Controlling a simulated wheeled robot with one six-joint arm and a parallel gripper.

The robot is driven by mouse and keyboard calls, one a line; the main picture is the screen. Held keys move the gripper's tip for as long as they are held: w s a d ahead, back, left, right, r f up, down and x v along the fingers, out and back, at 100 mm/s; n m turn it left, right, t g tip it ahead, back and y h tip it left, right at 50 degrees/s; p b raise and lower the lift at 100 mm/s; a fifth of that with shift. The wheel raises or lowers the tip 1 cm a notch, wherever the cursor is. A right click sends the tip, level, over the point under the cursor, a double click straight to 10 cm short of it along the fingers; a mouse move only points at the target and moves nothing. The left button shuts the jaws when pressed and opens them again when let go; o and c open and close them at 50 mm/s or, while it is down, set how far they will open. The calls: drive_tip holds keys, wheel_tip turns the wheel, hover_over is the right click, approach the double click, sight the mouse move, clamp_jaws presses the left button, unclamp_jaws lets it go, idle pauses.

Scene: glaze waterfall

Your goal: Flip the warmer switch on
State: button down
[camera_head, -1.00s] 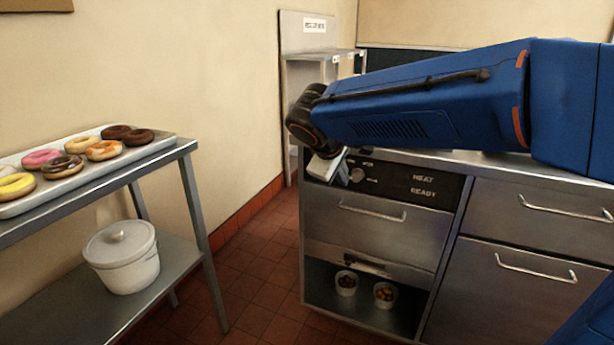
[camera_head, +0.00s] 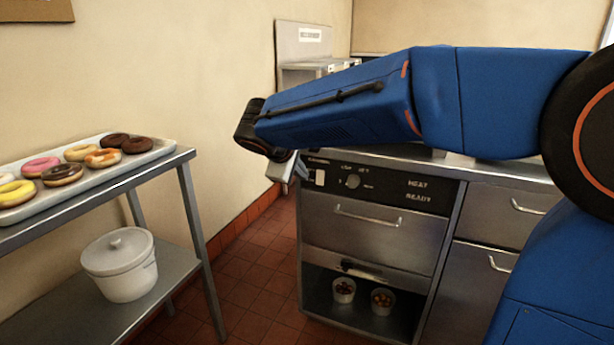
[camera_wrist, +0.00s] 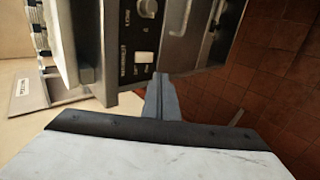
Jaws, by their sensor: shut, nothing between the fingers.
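The warmer (camera_head: 370,225) is a steel cabinet with a black control panel (camera_head: 385,190) along its top front. The warmer switch (camera_head: 320,177) is a small white rocker at the panel's left end, left of a round knob (camera_head: 352,181). In the wrist view the switch (camera_wrist: 143,57) shows just beyond my fingers, with the knob (camera_wrist: 148,8) above it. My gripper (camera_head: 286,187) is shut and empty, just left of the panel's left edge in the head view. In the wrist view its fingertips (camera_wrist: 161,76) look close to the switch. I cannot tell whether they touch it.
A tray (camera_head: 170,147) of several donuts lies on a steel shelf table (camera_head: 195,152) at the left, with a white lidded pot (camera_head: 120,265) below. Two small cups (camera_head: 344,290) stand in the warmer's lower opening. Red floor (camera_head: 250,270) between table and warmer is clear.

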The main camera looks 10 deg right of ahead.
sight(319, 179)
drive_tip(key=shift+w+d+r+x, duration=0.15)
drive_tip(key=shift+w+r+x, duration=0.15)
drive_tip(key=shift+x, duration=1.75)
drive_tip(key=shift+w+d+r+x, duration=0.2)
drive_tip(key=shift+r+x, duration=0.1)
drive_tip(key=shift+x, duration=1.75)
drive_tip(key=shift+w+d+r+x, duration=0.2)
drive_tip(key=shift+r+x, duration=0.1)
drive_tip(key=shift+x, duration=1.75)
drive_tip(key=shift+w+f, duration=0.1)
drive_tip(key=shift+f, duration=0.05)
drive_tip(key=shift+r, duration=0.9)
